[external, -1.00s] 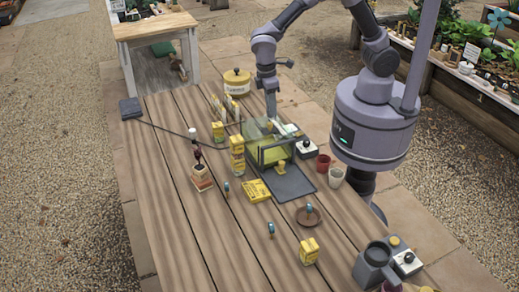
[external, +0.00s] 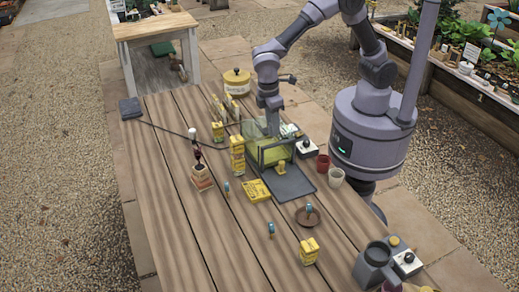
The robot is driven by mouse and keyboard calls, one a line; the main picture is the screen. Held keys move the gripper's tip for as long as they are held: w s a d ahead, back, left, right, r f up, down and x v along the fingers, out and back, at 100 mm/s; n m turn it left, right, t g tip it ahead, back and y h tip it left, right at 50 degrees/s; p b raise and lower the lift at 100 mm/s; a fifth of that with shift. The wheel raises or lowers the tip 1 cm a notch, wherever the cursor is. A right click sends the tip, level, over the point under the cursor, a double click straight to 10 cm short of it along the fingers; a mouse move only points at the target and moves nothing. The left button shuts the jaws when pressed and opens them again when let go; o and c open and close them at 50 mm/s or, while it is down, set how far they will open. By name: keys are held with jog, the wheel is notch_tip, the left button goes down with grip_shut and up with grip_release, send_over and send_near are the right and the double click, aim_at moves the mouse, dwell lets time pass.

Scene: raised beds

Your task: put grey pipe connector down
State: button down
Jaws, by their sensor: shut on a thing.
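My gripper (external: 272,126) points straight down at the back of the clear-sided box with a yellow-green inside (external: 258,146), on the wooden table (external: 185,225). Its fingertips are low and partly hidden behind the clear panel. It is shut on a small grey thing, taken as the grey pipe connector; its shape blends with the grey fingers and is hard to make out. I cannot tell whether it touches anything below.
A dark mat (external: 292,183) lies in front of the box. A white device with a black knob (external: 307,149) and a red cup (external: 322,163) stand to the right. Yellow boxes (external: 237,155) stand to the left. The table's left front is mostly clear.

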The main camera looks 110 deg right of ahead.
dwell(0.3)
notch_tip(320, 180, up, 5)
jog(key=s+a+m+t+y, duration=0.1)
jog(key=s+a+m, duration=0.2)
jog(key=a+m, duration=0.45)
jog(key=s+a+m, duration=0.3)
jog(key=a+m, duration=0.4)
jog(key=m, duration=0.1)
notch_tip(320, 180, down, 14)
jog(key=shift+s+f, duration=0.1)
jog(key=shift+s, duration=0.05)
jog(key=w+a+b, duration=0.1)
jog(key=w+a, duration=0.1)
jog(key=w, duration=0.3)
jog(key=w+a+f+b, duration=0.1)
jog(key=w, duration=0.4)
jog(key=w+a+f+b, duration=0.1)
jog(key=w+a, duration=0.1)
jog(key=w, duration=0.3)
jog(key=shift+w+a+f, duration=0.1)
jog(key=shift+a, duration=0.2)
jog(key=shift+f+b, duration=0.9)
jog(key=shift+f, duration=0.65)
